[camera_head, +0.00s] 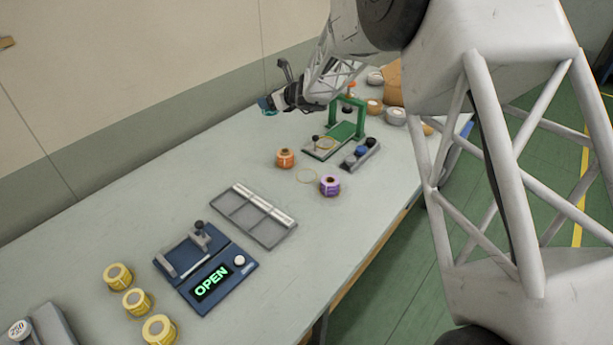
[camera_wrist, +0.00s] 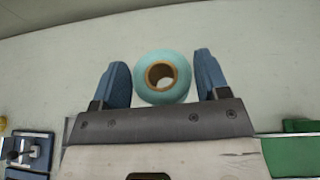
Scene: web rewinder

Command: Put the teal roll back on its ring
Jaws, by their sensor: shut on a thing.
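The teal roll (camera_wrist: 144,85) sits between the two blue fingers of my gripper (camera_wrist: 161,62) in the wrist view, its brown core facing the camera. In the head view the teal roll (camera_head: 264,104) shows small at the end of my gripper (camera_head: 272,101), near the table's back edge by the wall. My gripper is shut on it. A thin yellowish ring (camera_head: 307,184) lies empty on the table between an orange roll (camera_head: 285,158) and a purple roll (camera_head: 330,185). I cannot tell whether the teal roll touches the table.
The green-framed device (camera_head: 350,101) stands right of my gripper, with a button box (camera_head: 361,154) before it. A grey sectioned tray (camera_head: 277,235), a blue device reading OPEN (camera_head: 168,267) and several yellow rolls (camera_head: 137,302) stand nearer. The table left of the orange roll is clear.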

